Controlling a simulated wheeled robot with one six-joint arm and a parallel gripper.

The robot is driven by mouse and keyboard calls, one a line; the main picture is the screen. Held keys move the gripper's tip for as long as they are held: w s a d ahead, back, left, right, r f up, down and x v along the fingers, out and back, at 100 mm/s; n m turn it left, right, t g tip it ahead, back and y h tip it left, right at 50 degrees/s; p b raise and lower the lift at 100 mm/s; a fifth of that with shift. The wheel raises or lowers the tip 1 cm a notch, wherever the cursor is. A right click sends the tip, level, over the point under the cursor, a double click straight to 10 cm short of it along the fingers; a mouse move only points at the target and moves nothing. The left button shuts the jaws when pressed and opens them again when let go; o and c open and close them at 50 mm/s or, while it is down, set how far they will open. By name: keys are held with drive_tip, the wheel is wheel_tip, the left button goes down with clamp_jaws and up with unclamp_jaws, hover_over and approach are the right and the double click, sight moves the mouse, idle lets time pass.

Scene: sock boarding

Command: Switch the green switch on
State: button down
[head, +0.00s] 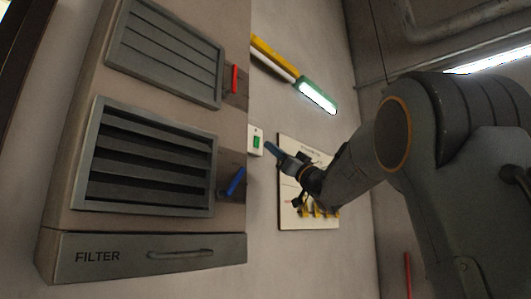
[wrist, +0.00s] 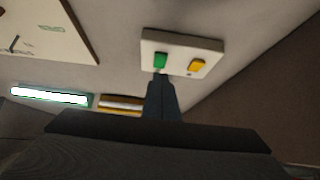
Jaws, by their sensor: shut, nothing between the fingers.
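The green switch (wrist: 160,61) sits on a pale wall plate (wrist: 182,45) beside a yellow switch (wrist: 197,65) in the wrist view. In the head view the green switch (head: 256,142) shows on its small plate on the wall, just right of the grey cabinet. My gripper (wrist: 161,78) is shut and empty, its tips just below the green switch in the wrist view. I cannot tell whether they touch it. In the head view my gripper (head: 268,147) points left at the plate, its tips close to the green switch. The yellow switch does not show clearly there.
A grey cabinet with louvred panels (head: 150,155), a red lever (head: 234,78), a blue lever (head: 236,182) and a FILTER drawer (head: 150,256) stands left of the plate. A white board (head: 287,215) hangs behind my arm. A lit lamp (head: 317,97) is above.

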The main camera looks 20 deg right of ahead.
drive_tip(key=w+f+b+v, duration=0.1)
drive_tip(key=b+v, duration=0.3)
drive_tip(key=v, duration=0.6)
drive_tip(key=shift+a+f, duration=0.25)
drive_tip(key=shift+a, duration=0.1)
